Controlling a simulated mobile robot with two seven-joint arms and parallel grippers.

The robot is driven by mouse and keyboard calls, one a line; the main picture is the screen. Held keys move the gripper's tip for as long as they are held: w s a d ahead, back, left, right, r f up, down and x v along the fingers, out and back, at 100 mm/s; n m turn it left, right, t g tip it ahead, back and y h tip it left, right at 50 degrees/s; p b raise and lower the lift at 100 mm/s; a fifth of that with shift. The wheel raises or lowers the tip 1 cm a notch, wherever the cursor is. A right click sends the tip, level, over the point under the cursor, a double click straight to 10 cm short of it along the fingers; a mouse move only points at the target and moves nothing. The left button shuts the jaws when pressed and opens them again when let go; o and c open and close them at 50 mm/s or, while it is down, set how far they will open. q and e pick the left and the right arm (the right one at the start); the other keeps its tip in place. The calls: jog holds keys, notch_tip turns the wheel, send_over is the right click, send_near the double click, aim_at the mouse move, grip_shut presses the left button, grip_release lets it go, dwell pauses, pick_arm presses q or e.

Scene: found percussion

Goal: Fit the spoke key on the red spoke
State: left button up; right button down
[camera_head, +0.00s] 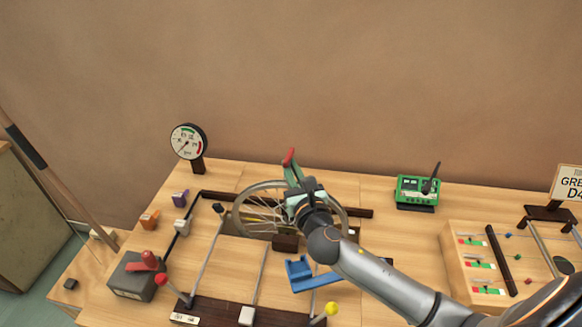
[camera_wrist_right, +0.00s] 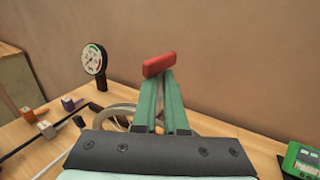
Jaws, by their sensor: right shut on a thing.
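My right gripper (camera_head: 289,163) is shut on a small red block-like piece (camera_head: 289,156), which looks like the spoke key. In the right wrist view the red piece (camera_wrist_right: 159,64) sits across the tips of the green fingers (camera_wrist_right: 160,78). The spoked wheel (camera_head: 239,217) is behind and below my gripper and partly hidden by it. The held piece appears above the wheel's rim, apart from it. I cannot make out a red spoke; the hub and much of the spokes are covered. My left gripper is not in view.
A dial gauge (camera_head: 187,142) stands at the back left. Small purple (camera_head: 181,197), orange (camera_head: 149,219) and white (camera_head: 182,227) pieces lie left of the wheel. A blue holder (camera_head: 299,272) and rods with red and yellow knobs are in front. A green box (camera_head: 415,192) stands right.

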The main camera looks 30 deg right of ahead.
jog(key=shift+f+b, duration=0.35)
jog(key=shift+f, duration=0.2)
jog(key=c, duration=0.9)
grip_release()
jog(key=shift+s, duration=0.15)
jog(key=s, duration=0.4)
jog(key=s+a, duration=0.1)
jog(key=s, duration=0.3)
jog(key=s+a+b, duration=0.1)
jog(key=s, duration=0.3)
jog(key=shift+a, duration=0.2)
